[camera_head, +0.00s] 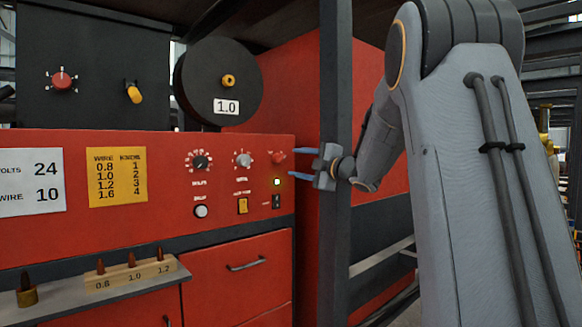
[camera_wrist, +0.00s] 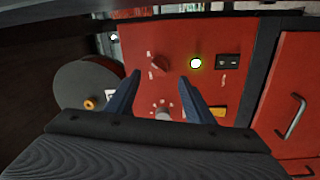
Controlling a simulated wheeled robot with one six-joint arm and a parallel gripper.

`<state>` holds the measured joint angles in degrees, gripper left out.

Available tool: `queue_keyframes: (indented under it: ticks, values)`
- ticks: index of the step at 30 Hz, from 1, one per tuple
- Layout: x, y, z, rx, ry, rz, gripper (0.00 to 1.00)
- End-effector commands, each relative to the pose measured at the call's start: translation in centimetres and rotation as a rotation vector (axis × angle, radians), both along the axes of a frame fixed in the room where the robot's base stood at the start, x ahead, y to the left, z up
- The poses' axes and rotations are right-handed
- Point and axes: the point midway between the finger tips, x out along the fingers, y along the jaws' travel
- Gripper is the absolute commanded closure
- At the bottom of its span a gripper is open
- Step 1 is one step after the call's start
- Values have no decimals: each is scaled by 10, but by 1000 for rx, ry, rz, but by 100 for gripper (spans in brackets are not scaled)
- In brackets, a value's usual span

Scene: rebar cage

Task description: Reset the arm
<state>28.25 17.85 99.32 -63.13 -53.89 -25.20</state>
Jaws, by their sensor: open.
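My gripper (camera_head: 294,163) is open in front of the right end of the red control panel (camera_head: 150,231). Its two blue fingers point left toward the panel, one above the other in the head view. In the wrist view my gripper (camera_wrist: 160,76) has nothing between its fingers. A red knob (camera_head: 277,157) is close by the fingertips; in the wrist view the red knob (camera_wrist: 158,62) shows just beyond the gap. I cannot tell whether the fingers touch it.
The dark upright post (camera_head: 335,200) stands beside my wrist. A lit lamp (camera_head: 277,182) and a black switch (camera_head: 276,202) sit below the red knob. A black spool (camera_head: 213,82) marked 1.0 is above the panel. A shelf (camera_head: 75,290) holds a wooden block (camera_head: 133,274) with several tips.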

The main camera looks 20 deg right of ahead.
Motion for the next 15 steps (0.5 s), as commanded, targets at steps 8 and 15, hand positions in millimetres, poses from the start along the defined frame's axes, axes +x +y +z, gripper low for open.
queue_keyframes:
  ticks: [8, 15]
  values:
    - [-7, -2, 0, 1, 0, 0, 52]
    - [-7, -2, 0, 0, 0, -1, 52]
